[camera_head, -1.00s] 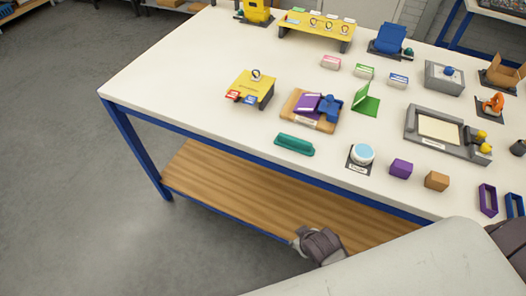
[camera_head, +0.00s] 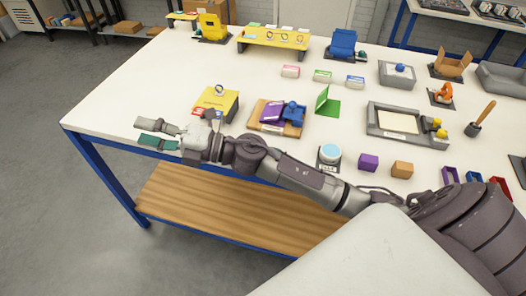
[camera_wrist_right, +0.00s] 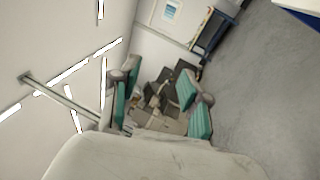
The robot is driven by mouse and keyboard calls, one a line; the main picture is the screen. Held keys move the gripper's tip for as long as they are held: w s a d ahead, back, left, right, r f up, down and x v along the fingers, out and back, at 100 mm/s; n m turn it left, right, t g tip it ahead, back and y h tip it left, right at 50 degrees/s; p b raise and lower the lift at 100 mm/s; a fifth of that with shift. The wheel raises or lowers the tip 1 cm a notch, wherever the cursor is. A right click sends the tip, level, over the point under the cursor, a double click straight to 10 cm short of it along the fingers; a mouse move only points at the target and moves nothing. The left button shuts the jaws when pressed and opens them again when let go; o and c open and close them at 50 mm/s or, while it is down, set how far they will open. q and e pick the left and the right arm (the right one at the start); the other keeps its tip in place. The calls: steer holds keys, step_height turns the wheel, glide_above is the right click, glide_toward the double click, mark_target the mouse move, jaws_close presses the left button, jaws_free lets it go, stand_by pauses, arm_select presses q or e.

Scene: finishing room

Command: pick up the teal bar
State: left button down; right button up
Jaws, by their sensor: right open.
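The teal bar does not show in either view now. The place near the table's front edge where it lay earlier is covered by my right forearm. My right gripper (camera_head: 150,133) is open and empty above the front left part of the table, to the left of the yellow stand. Its fingers point left in the head view, and the teal patches there are its own finger pads. In the right wrist view the open gripper (camera_wrist_right: 160,92) also shows its teal pads, with no bar between them. My left gripper is out of view.
A yellow stand (camera_head: 228,105), a wooden board (camera_head: 257,127) with purple and blue parts, and a round button (camera_head: 330,152) are close to my right arm. Purple (camera_head: 368,161) and orange-brown (camera_head: 402,169) blocks lie further right.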

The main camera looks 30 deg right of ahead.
step_height(320, 180, down, 6)
steer(key=s+d+n+g+h, duration=0.2)
steer(key=s+n+g+h, duration=0.15)
steer(key=n+g, duration=0.85)
steer(key=w+d+n+g+h, duration=0.15)
steer(key=d+h, duration=1.15)
steer(key=d, duration=1.3)
steer(key=shift+n+t, duration=0.25)
steer(key=shift+n, duration=0.1)
steer(key=f+p, duration=0.1)
steer(key=f, duration=0.3)
steer(key=f+p, duration=0.1)
steer(key=f, duration=0.3)
steer(key=shift+s+a+f, duration=0.1)
steer(key=shift+a+f, duration=0.05)
steer(key=shift+a, duration=0.05)
steer(key=f+p, duration=0.1)
steer(key=f, duration=0.2)
steer(key=f+p, duration=0.1)
steer(key=f, duration=0.1)
steer(key=shift+w+a+f+p, duration=0.2)
steer(key=shift+w+a+p, duration=0.05)
steer(key=shift+p, duration=0.1)
steer(key=shift+f, duration=0.15)
jaws_close()
